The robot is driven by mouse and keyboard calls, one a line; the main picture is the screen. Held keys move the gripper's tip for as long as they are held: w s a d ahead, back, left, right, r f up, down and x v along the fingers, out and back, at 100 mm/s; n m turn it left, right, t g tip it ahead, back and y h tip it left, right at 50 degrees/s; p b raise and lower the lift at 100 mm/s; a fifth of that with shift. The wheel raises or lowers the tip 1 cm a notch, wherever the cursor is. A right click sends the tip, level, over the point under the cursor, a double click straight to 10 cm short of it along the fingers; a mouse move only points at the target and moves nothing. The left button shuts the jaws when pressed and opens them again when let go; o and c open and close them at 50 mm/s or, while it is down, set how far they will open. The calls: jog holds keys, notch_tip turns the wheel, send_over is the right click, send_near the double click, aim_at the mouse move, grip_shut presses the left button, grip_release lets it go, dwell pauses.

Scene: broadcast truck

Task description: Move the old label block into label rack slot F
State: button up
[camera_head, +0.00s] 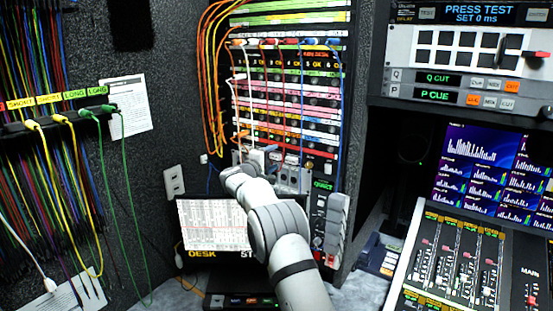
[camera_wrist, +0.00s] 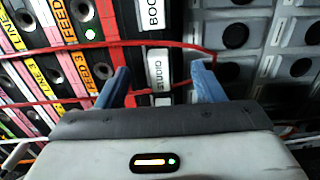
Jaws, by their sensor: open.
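In the wrist view my gripper (camera_wrist: 162,77) is open, with its two blue fingers spread apart in front of a rack panel. I cannot tell which block is the old one. No slot F marking is readable. In the head view my arm hides part of the rack's lower section.
Orange, red and blue cables hang across the patch rack (camera_head: 290,100); a red cable (camera_wrist: 190,46) crosses by the fingers. A mixing console (camera_head: 460,262) is at right. Yellow and green cables hang on the left wall.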

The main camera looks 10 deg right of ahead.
dwell(0.3)
grip_shut()
dwell(0.6)
jog(key=shift+s+a, duration=0.1)
jog(key=shift+s+a+f+b, duration=0.1)
jog(key=shift+s+a+b, duration=0.15)
jog(key=shift+b, duration=0.35)
jog(key=shift+b+v, duration=2.3)
jog(key=shift+v, duration=0.2)
jog(key=shift+s, duration=0.1)
jog(key=shift+b+v, duration=1.15)
jog(key=shift+v, duration=0.25)
